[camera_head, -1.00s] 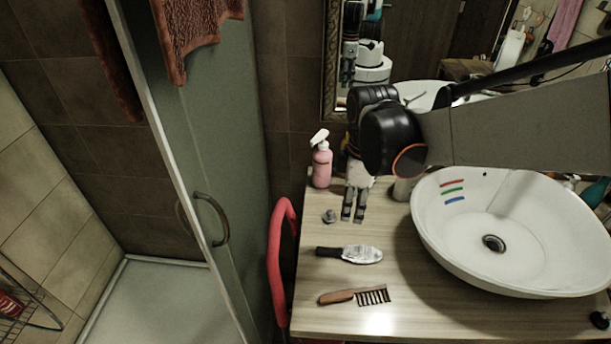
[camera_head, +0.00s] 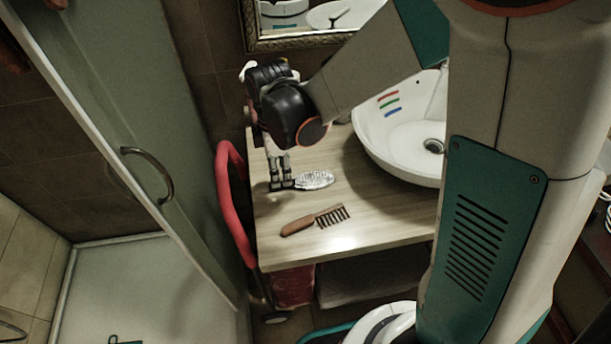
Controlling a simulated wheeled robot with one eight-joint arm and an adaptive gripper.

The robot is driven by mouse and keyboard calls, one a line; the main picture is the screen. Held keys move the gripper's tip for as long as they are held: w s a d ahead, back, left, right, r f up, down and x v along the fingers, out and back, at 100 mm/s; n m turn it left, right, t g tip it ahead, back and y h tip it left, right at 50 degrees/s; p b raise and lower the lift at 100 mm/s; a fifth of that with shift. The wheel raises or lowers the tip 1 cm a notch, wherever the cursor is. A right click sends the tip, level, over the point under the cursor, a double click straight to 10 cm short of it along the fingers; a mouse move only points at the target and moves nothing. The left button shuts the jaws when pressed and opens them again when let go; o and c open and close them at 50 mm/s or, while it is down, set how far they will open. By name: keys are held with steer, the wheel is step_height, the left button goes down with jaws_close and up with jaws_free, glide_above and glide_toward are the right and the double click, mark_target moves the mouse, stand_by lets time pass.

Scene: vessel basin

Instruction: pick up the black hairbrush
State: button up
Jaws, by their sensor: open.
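The hairbrush (camera_head: 315,180) with a dark handle and a pale, shiny head lies on the wooden counter (camera_head: 375,225), its head pointing right. My gripper (camera_head: 280,186) points down at the handle end, left of the head. Its two fingers are apart and overlap the handle in the picture. They hide much of the handle. I cannot tell whether they touch it or hover just above.
A brown-handled comb-like brush (camera_head: 316,220) lies nearer the counter's front edge. A white basin (camera_head: 395,150) stands right of the hairbrush. A red curved bar (camera_head: 232,195) runs along the counter's left side. The glass shower door (camera_head: 150,110) is further left.

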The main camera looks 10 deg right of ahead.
mark_target(302, 180)
steer(key=f, duration=0.1)
steer(key=f+b, duration=0.1)
steer(key=f, duration=0.1)
steer(key=f+b, duration=0.1)
steer(key=f, duration=0.1)
steer(key=shift+w+d, duration=0.1)
steer(key=shift+d, duration=0.25)
steer(key=shift+r, duration=0.1)
jaws_close()
